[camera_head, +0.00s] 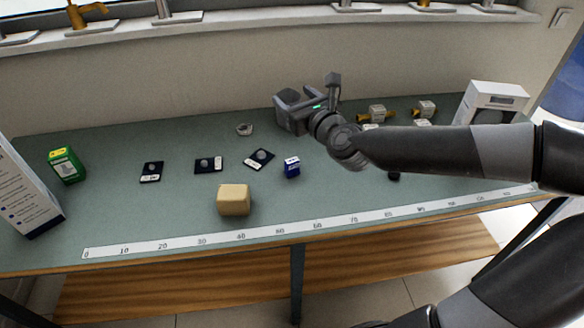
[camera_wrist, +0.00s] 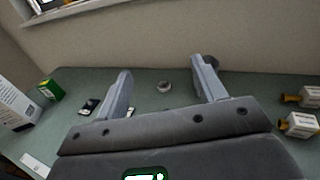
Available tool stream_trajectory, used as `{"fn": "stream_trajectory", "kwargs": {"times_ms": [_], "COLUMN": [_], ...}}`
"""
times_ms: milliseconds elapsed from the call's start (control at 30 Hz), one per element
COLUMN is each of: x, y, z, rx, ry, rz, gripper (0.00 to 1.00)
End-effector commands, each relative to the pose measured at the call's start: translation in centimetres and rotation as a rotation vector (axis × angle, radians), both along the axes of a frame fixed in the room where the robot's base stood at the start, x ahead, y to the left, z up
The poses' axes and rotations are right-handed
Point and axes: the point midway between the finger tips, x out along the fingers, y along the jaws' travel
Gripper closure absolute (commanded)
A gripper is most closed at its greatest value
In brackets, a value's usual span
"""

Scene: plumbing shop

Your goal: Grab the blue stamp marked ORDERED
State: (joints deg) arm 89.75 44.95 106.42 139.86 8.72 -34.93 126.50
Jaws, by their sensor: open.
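A small blue block with a white label (camera_head: 292,167), which looks like the stamp, stands on the green bench top near its middle; its lettering is too small to read. My gripper (camera_head: 284,98) is raised over the back of the bench, behind and above the blue block, and not touching it. In the wrist view my gripper (camera_wrist: 160,85) is open, its two fingers wide apart with nothing between them. The blue block is not visible in the wrist view.
A tan block (camera_head: 234,199) sits front left of the blue block. Dark cards (camera_head: 208,165) lie to the left, with a green box (camera_head: 67,165) beyond. A small grey ring-like item (camera_head: 244,129) lies behind. Brass-and-white fittings (camera_head: 377,112) stand right. A ruler strip (camera_head: 300,229) runs along the front.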

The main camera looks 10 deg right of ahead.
Motion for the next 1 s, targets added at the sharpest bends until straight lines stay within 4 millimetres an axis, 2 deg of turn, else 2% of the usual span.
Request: {"fn": "stream_trajectory", "kwargs": {"times_ms": [100, 567, 833, 1000], "x": [-0.4, -0.3, -0.3, -0.3], "y": [-1.6, -1.1, -1.0, -1.1], "z": [2.1, -6.3, -13.2, -15.8], "rx": [0.093, 0.080, 0.082, 0.080], "ry": [-0.036, -0.026, -0.025, -0.029], "rz": [-0.038, -0.029, -0.027, -0.030], "gripper": [0.36, 0.36, 0.36, 0.36]}}
